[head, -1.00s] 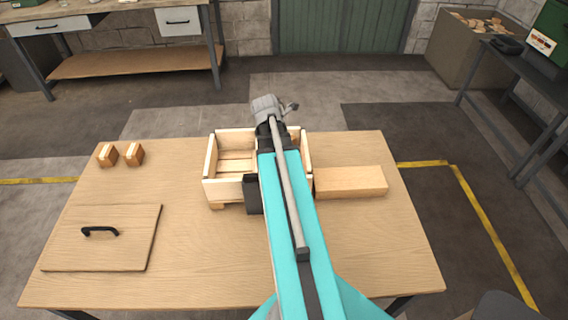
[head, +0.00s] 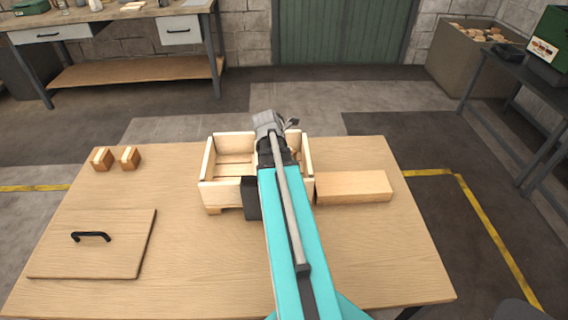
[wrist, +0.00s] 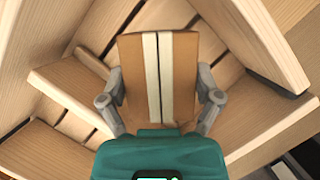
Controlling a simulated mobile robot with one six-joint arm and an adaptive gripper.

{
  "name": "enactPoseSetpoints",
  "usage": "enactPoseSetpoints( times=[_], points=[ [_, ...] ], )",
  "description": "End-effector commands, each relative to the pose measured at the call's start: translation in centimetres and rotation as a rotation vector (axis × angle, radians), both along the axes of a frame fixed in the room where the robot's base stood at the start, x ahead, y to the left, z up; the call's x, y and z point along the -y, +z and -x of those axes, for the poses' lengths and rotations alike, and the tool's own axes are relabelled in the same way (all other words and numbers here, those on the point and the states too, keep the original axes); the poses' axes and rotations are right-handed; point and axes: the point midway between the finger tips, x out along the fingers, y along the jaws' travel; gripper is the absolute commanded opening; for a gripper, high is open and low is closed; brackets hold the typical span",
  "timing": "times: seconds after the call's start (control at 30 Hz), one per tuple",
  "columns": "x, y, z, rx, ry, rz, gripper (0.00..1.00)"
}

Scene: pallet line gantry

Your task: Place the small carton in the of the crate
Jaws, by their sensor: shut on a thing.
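My gripper (wrist: 158,98) is shut on the small carton, a brown box (wrist: 131,72) with two pale stripes down its face. The wrist view shows the carton between both fingers, with wooden crate boards around and below it. The crate (head: 221,193) is an open wooden box on the table in the head view; its slatted walls also show in the wrist view (wrist: 258,38). In the head view my arm covers the crate's right part and hides the carton and fingertips. I cannot tell whether the carton touches the crate.
A long wooden block (head: 353,187) lies right of the crate. A flat wooden panel with a black handle (head: 92,237) lies at front left, and two small wooden blocks (head: 102,159) (head: 130,158) stand at back left. The table's front middle is clear.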

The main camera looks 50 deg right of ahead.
Motion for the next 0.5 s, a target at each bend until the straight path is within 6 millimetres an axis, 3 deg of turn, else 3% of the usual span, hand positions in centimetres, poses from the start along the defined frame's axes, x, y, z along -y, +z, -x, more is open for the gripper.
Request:
enactPoseSetpoints(
  times=[0.23,0.5],
  points=[
    [0.0,-0.6,0.0,0.0,-0.001,0.0,0.21],
    [0.1,-2.8,0.0,0.0,-0.001,0.0,0.21]
  ],
)
